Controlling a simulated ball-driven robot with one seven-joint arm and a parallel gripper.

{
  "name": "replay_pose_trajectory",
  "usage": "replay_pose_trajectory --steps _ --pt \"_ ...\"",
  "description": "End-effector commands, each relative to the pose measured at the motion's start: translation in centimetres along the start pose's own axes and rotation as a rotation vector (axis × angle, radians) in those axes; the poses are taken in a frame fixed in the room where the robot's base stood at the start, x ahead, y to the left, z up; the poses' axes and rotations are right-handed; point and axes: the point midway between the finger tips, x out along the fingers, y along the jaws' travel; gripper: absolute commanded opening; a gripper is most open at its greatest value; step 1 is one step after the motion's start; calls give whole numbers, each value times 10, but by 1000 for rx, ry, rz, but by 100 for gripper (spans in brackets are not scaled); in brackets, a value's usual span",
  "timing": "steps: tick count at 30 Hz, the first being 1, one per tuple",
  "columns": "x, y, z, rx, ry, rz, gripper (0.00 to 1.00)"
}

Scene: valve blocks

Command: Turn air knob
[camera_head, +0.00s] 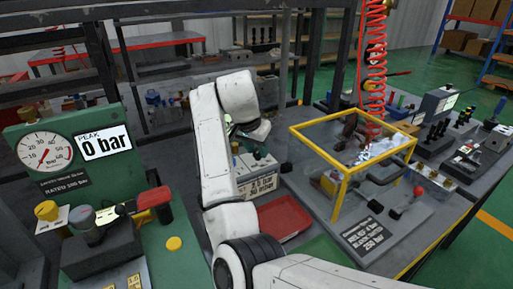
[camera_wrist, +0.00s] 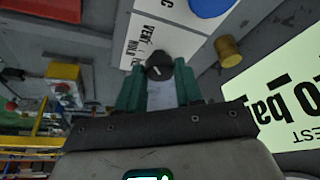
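In the wrist view a round black knob (camera_wrist: 159,66) with a pale mark sits on a light panel (camera_wrist: 178,38) lettered "VENT" and "HOLD". My gripper (camera_wrist: 160,72) points at this panel. Its two green fingers stand apart, one on each side of the knob. I cannot tell whether they touch it. In the head view my white arm reaches toward a grey valve box (camera_head: 258,171) with knobs on top and a small display. My fingertips are not clearly visible there. No label reading "air" is legible.
A brass-coloured knob (camera_wrist: 228,50) and a blue round part (camera_wrist: 211,4) are near the fingers. A "0 bar" display (camera_wrist: 290,95) is at right. In the head view, a yellow-framed guard (camera_head: 345,188), red tray (camera_head: 268,221) and green gauge panel (camera_head: 65,155) stand around my arm.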

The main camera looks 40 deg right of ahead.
Motion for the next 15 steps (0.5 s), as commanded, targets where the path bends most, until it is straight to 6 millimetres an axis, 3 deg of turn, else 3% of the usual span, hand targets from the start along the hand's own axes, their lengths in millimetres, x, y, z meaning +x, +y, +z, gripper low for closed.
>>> replay_pose_trajectory --steps 9,15 --pt "0 0 0 0 0 1 5" --pt "-1 1 0 -12 0 -4 5"
